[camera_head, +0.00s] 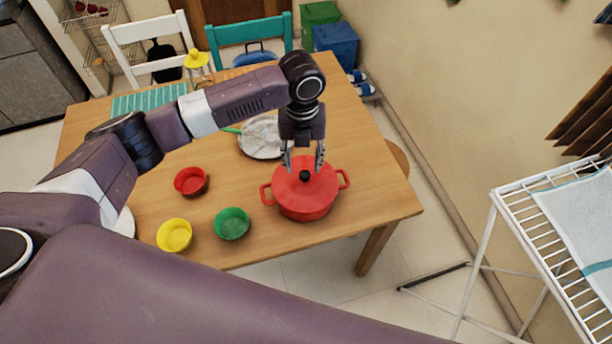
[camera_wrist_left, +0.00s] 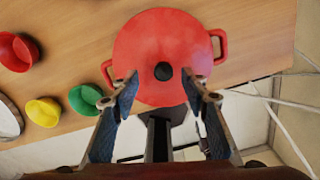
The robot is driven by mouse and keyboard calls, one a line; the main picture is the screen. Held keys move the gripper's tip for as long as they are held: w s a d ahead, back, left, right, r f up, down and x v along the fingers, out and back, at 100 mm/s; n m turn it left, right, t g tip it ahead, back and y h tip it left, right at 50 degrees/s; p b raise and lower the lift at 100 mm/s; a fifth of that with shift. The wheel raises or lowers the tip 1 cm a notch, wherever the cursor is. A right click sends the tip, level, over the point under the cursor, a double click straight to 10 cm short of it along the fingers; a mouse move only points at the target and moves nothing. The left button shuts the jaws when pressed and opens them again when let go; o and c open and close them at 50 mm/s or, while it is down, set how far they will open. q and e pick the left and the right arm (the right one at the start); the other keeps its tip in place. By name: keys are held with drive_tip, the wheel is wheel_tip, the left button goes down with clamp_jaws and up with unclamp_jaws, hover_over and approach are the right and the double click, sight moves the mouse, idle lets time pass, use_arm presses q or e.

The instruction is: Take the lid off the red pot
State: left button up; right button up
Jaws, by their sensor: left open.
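A red pot (camera_head: 305,205) with two side handles stands on the wooden table, near its right front corner. Its red lid (camera_head: 290,185) is on top, with a black knob (camera_head: 305,175) in the middle. My left gripper (camera_head: 303,167) is open just above the lid, with its fingers pointing down. In the left wrist view the lid (camera_wrist_left: 165,40) fills the upper middle and its knob (camera_wrist_left: 163,71) shows between the open fingers (camera_wrist_left: 163,88). The knob is not gripped. My right gripper is not in view.
Red (camera_head: 191,181), yellow (camera_head: 174,235) and green (camera_head: 231,224) bowls stand left of the pot on the table (camera_head: 270,245). A plate (camera_head: 262,138) lies behind the gripper. A white drying rack (camera_head: 500,200) stands at the right, apart from the table.

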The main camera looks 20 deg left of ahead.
sight(305, 173)
use_arm(q)
drive_tip(key=shift+s+d+f+p, duration=0.15)
drive_tip(key=shift+f+p, duration=0.2)
drive_tip(key=shift+f, duration=0.2)
drive_tip(key=shift+s+d+f+p, duration=0.1)
drive_tip(key=shift+f+p, duration=0.2)
drive_tip(key=shift+f, duration=0.25)
drive_tip(key=shift+w+f, duration=0.15)
drive_tip(key=shift+f, duration=1.35)
drive_tip(key=shift+w, duration=0.1)
clamp_jaws()
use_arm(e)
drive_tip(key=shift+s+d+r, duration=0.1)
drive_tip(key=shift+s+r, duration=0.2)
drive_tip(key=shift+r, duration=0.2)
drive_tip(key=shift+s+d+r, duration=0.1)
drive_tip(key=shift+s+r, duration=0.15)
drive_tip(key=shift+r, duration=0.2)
